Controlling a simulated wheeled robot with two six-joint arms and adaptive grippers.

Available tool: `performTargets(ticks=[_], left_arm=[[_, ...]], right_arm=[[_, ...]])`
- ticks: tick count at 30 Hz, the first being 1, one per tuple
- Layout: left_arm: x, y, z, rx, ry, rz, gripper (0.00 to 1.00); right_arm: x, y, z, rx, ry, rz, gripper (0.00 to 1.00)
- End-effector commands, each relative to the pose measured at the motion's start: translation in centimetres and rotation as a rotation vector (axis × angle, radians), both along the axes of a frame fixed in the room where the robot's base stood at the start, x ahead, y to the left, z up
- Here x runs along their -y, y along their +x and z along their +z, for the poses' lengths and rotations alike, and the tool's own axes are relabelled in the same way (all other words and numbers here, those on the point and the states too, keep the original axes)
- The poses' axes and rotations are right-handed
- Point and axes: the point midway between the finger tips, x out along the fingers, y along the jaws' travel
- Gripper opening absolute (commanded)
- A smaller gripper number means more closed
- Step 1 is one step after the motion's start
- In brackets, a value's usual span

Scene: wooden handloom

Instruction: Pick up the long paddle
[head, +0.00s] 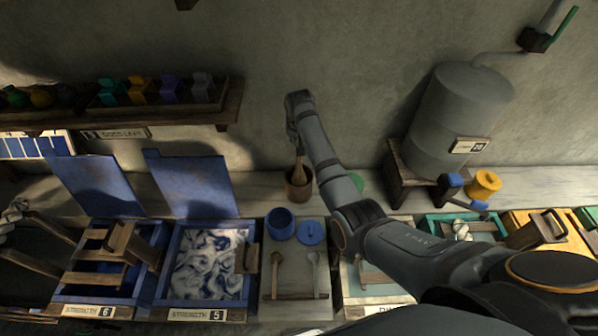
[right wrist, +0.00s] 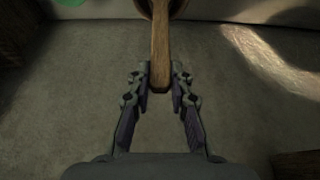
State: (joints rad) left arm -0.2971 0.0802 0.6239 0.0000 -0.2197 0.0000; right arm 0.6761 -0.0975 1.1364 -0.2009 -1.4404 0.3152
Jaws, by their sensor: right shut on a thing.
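The long paddle (head: 299,172) is wooden and stands upright in a round wooden pot (head: 299,190) near the wall in the head view. Its lower end is hidden inside the pot. My right gripper (head: 294,137) is at the paddle's upper part, above the pot. In the right wrist view the paddle's handle (right wrist: 160,45) runs between the fingers of my right gripper (right wrist: 160,88), which is shut on it. The pot's rim (right wrist: 178,8) shows at the top of that view. My left gripper is not in view.
A blue jar (head: 280,224) and its blue lid (head: 312,232) sit in front of the pot, with two spoons nearby. A shelf (head: 120,118) is on the wall at left. A grey tank (head: 455,120) stands at right. Open blue boxes are at front left.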

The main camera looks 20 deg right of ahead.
Motion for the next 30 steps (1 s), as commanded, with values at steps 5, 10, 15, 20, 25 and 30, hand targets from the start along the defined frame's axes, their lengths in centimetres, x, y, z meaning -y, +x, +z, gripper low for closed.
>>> performTargets(ticks=[5, 10, 15, 20, 25, 30], left_arm=[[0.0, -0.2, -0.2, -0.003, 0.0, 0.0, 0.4], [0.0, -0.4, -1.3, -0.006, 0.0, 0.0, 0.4], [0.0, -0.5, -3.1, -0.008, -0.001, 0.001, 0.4], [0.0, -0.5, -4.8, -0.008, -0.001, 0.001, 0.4], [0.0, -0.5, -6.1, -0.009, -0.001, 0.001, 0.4], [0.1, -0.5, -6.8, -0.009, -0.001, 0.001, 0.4]], right_arm=[[0.0, 0.1, 0.3, 0.001, 0.0, 0.0, 0.0], [0.0, 0.1, 2.2, 0.006, 0.0, 0.001, 0.0], [0.0, 0.2, 5.9, 0.008, 0.001, 0.0, 0.0], [0.0, 0.1, 10.0, 0.006, 0.0, 0.001, 0.0], [0.0, 0.1, 13.9, 0.005, 0.0, -0.001, 0.0], [0.0, 0.0, 16.5, 0.002, -0.001, 0.0, 0.0]])
